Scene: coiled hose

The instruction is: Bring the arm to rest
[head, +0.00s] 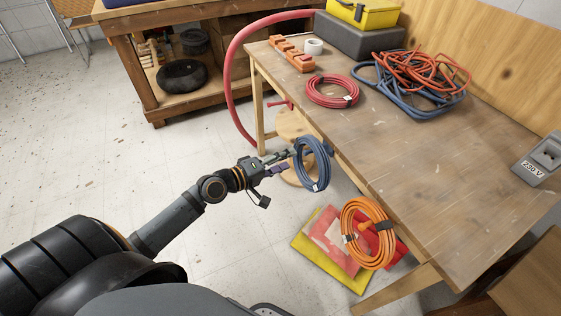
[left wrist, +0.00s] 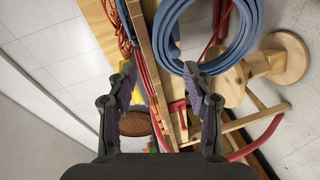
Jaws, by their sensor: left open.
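My left gripper (head: 281,161) reaches in from the left in the head view, beside the table's near edge. In the left wrist view its two fingers (left wrist: 158,72) stand wide apart with nothing held between them. A blue coiled hose (head: 299,163) hangs at the table's edge just right of the gripper. It also shows at the upper right of the left wrist view (left wrist: 249,42), partly behind one fingertip; I cannot tell whether they touch. An orange coiled hose (head: 348,226) hangs from an orange peg further right. My right gripper is not in view.
The wooden table (head: 420,170) carries a red coil (head: 332,104), a tangled orange and blue heap (head: 420,83), a tape roll (head: 313,46) and a grey box (head: 345,40). A wooden stool (left wrist: 288,62) stands close below. Open floor (head: 110,185) lies left.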

